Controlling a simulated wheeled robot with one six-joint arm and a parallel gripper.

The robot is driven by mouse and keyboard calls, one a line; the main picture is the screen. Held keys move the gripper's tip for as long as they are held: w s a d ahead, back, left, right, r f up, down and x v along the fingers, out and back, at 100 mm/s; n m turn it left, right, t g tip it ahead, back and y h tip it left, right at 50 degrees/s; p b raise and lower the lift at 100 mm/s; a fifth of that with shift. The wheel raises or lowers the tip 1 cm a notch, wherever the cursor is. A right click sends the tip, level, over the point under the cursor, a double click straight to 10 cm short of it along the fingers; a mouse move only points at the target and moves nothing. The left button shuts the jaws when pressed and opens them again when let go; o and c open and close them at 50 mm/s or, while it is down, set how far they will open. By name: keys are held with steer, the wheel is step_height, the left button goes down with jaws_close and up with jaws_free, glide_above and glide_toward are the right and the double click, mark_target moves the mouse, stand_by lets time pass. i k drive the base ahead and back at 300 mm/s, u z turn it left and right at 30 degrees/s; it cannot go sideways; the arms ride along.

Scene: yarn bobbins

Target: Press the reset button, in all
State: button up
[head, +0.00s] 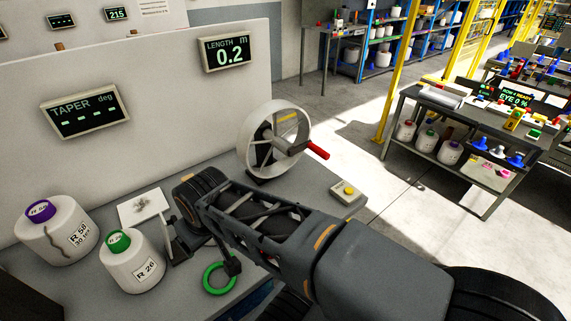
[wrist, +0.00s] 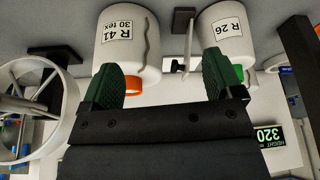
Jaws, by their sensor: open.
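A small box with a round yellow button (head: 348,188) sits on the grey bench at its right edge, right of the crank wheel. No label on it can be read, so I cannot tell for sure that it is the reset button. The length display (head: 226,54) above the wheel reads 0.2 m. In the wrist view my gripper (wrist: 164,78) is open and empty, its two green fingers apart, in front of two bobbins. In the head view my arm crosses the bench left of the button, and the fingers cannot be made out. The wrist view does not clearly show the button.
The wheel (head: 272,140) with a red handle stands between my arm and the panel. A purple-topped bobbin (head: 57,238) and a green-topped bobbin (head: 132,268) stand at left. A green ring (head: 218,291) lies in front. The wrist view shows an orange-ended bobbin (wrist: 125,42).

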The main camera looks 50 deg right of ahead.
mark_target(349, 191)
steer(key=k, duration=0.5)
steer(key=z, duration=1.45)
steer(key=i, duration=0.35)
steer(key=z, duration=0.4)
steer(key=k, duration=0.5)
steer(key=z, duration=0.1)
steer(key=i, duration=0.5)
steer(key=u, duration=0.05)
